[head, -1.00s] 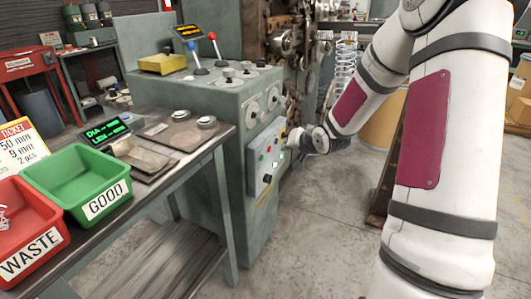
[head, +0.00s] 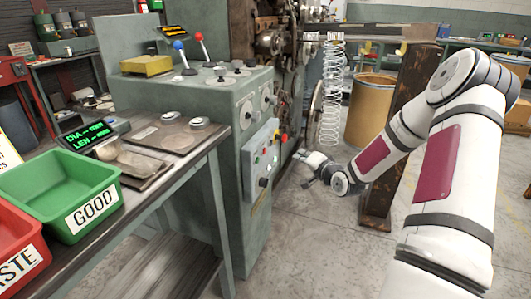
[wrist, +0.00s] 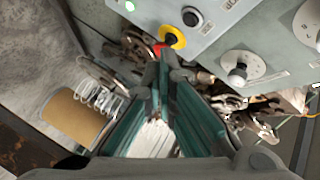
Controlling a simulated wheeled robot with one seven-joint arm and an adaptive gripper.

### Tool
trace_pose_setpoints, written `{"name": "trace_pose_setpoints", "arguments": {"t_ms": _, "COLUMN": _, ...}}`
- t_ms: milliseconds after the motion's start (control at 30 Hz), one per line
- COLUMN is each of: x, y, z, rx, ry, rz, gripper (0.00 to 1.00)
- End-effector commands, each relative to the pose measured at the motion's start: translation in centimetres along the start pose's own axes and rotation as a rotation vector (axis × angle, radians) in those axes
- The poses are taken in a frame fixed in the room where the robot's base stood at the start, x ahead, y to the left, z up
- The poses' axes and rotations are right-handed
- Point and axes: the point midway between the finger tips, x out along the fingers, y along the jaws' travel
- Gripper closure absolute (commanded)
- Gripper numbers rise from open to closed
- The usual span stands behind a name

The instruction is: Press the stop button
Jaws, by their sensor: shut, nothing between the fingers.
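The control box (head: 262,165) on the front of the green machine carries small coloured buttons and a black knob. A red button (head: 284,137) with yellow beside it shows at the box's upper right. In the wrist view a yellow ring (wrist: 174,37) with red by it lies just beyond my fingertips, partly hidden by them. A black button (wrist: 192,16) sits beside it. I cannot read which one is labelled stop. My gripper (head: 303,158) is shut and empty, to the right of the box; its fingers (wrist: 163,58) also show in the wrist view. I see no clear contact.
A bench with a green GOOD bin (head: 60,190) and a red WASTE bin (head: 20,235) stands at left. A wire spring (head: 332,95) hangs behind my gripper. A rusty post (head: 380,185) and a brown drum (head: 372,115) stand right.

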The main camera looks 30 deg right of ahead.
Motion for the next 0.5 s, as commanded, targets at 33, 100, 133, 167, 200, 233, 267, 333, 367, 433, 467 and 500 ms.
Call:
{"name": "trace_pose_setpoints", "arguments": {"t_ms": 33, "x": 0.1, "y": -0.1, "z": 0.1, "rx": -0.001, "ry": -0.001, "rz": -0.001, "gripper": 1.00}}
{"name": "trace_pose_setpoints", "arguments": {"t_ms": 100, "x": 0.4, "y": -0.2, "z": 0.3, "rx": -0.001, "ry": -0.001, "rz": -0.001, "gripper": 1.00}}
{"name": "trace_pose_setpoints", "arguments": {"t_ms": 133, "x": 0.5, "y": -0.4, "z": 0.4, "rx": -0.001, "ry": -0.001, "rz": -0.001, "gripper": 1.00}}
{"name": "trace_pose_setpoints", "arguments": {"t_ms": 167, "x": 0.7, "y": -0.5, "z": 0.6, "rx": -0.002, "ry": -0.001, "rz": -0.002, "gripper": 1.00}}
{"name": "trace_pose_setpoints", "arguments": {"t_ms": 200, "x": 1.0, "y": -0.7, "z": 0.8, "rx": -0.003, "ry": -0.002, "rz": -0.002, "gripper": 1.00}}
{"name": "trace_pose_setpoints", "arguments": {"t_ms": 233, "x": 1.3, "y": -0.9, "z": 1.0, "rx": -0.003, "ry": -0.002, "rz": -0.002, "gripper": 1.00}}
{"name": "trace_pose_setpoints", "arguments": {"t_ms": 267, "x": 1.5, "y": -1.0, "z": 1.2, "rx": -0.002, "ry": -0.002, "rz": -0.002, "gripper": 1.00}}
{"name": "trace_pose_setpoints", "arguments": {"t_ms": 333, "x": 2.2, "y": -1.5, "z": 1.8, "rx": -0.002, "ry": -0.003, "rz": -0.002, "gripper": 1.00}}
{"name": "trace_pose_setpoints", "arguments": {"t_ms": 367, "x": 2.5, "y": -1.7, "z": 1.9, "rx": -0.001, "ry": -0.003, "rz": -0.002, "gripper": 1.00}}
{"name": "trace_pose_setpoints", "arguments": {"t_ms": 433, "x": 3.1, "y": -2.1, "z": 2.4, "rx": -0.002, "ry": -0.003, "rz": -0.001, "gripper": 1.00}}
{"name": "trace_pose_setpoints", "arguments": {"t_ms": 467, "x": 3.4, "y": -2.4, "z": 2.6, "rx": -0.002, "ry": -0.003, "rz": -0.001, "gripper": 1.00}}
{"name": "trace_pose_setpoints", "arguments": {"t_ms": 500, "x": 3.8, "y": -2.6, "z": 2.9, "rx": -0.003, "ry": -0.003, "rz": -0.001, "gripper": 1.00}}
